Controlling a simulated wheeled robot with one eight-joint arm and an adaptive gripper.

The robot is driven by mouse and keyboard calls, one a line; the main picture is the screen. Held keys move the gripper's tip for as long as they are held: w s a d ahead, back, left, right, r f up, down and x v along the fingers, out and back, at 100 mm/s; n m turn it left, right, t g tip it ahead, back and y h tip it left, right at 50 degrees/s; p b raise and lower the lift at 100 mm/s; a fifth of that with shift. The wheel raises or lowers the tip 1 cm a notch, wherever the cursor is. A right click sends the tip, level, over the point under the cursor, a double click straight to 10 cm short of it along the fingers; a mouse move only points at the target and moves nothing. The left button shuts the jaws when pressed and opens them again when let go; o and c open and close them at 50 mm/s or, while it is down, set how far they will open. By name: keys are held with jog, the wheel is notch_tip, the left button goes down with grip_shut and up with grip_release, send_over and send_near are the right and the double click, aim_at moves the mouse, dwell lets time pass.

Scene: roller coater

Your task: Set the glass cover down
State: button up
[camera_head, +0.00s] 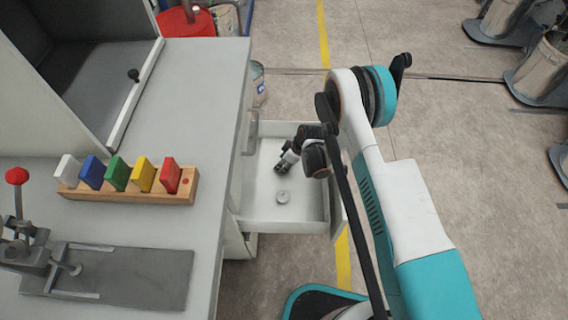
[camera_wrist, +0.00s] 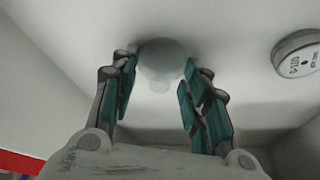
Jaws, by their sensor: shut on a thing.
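The glass cover (camera_wrist: 163,58) is a pale, translucent round piece between the fingertips of my gripper (camera_wrist: 161,66) in the wrist view. My gripper is shut on it. In the head view my gripper (camera_head: 281,167) reaches down into the open drawer (camera_head: 257,213), and I cannot make out the cover there. The pale drawer surface lies behind the cover in the wrist view. I cannot tell whether the cover touches it.
A round metal weight (camera_head: 283,197) lies in the drawer near my gripper and shows marked in the wrist view (camera_wrist: 297,53). The grey bench (camera_head: 190,95) left of the drawer holds a wooden rack (camera_head: 125,193) of coloured blocks and a red-knobbed lever device (camera_head: 20,240).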

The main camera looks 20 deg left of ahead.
jog(key=o, duration=1.1)
jog(key=p+v, duration=0.4)
jog(key=v, duration=0.8)
jog(key=shift+r, duration=0.15)
